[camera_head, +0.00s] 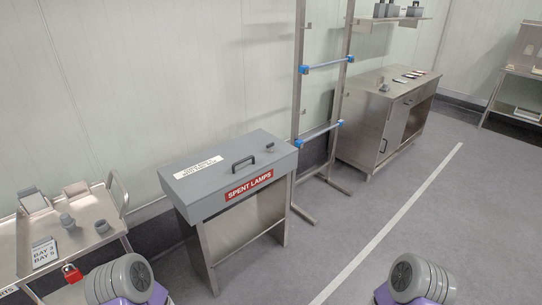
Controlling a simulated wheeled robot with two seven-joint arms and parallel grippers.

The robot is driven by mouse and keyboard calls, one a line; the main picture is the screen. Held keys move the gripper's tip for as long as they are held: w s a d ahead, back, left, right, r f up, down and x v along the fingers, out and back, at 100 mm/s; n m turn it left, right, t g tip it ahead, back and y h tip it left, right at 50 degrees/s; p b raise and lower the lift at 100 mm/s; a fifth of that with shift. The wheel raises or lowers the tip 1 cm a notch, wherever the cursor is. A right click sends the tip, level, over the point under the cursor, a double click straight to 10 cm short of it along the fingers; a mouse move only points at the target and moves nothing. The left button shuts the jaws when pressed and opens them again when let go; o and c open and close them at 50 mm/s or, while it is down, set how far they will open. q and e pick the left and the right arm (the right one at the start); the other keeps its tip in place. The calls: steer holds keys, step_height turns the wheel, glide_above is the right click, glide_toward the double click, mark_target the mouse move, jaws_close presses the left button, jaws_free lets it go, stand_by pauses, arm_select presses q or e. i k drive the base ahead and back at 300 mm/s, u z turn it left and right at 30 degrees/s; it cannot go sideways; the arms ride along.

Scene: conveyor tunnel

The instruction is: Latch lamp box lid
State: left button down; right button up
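The lamp box (198,211) is a grey box on a metal stand against the wall, near the middle of the view. A red "SPENT LAMPS" label is on its front edge. Its lid (216,176) looks closed and carries a black handle (243,162) and a white label strip. A small knob-like part (270,147) sits at the lid's right end; I cannot tell whether it is the latch or how it is set. Parts of my two arms show at the bottom edge, one left and one right. Neither gripper is in view.
A metal frame with blue-ended bars (326,66) stands right of the box. A steel cabinet (372,124) stands farther back. The floor at right is clear, with a white line.

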mark_target(269, 147)
steer(key=z, duration=0.55)
steer(key=i, duration=1.55)
steer(key=u, duration=0.7)
